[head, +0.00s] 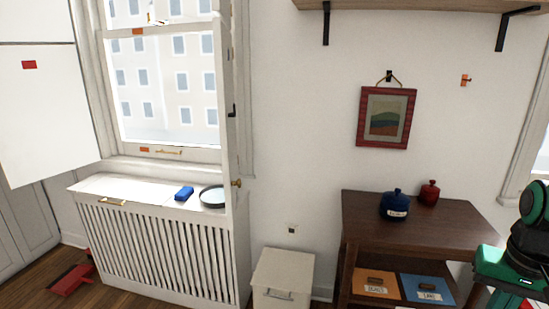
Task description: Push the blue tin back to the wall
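The blue tin (395,206) is a round, dark blue lidded pot with a knob and a pale label on its front. In the head view it stands upright on the dark wooden table (440,231), left of the tabletop's middle. The white wall (300,130) rises behind the table. Some bare tabletop shows between the tin and the wall. My green and black arm links show at the right edge, right of the table. My gripper is not visible in this view.
A red tin (430,194) stands behind and right of the blue tin, nearer the wall. A red-framed picture (386,117) hangs above the table. Orange and blue labelled bins (376,284) sit below the tabletop. A pale bin (283,279) stands left of the table. The tabletop's front is clear.

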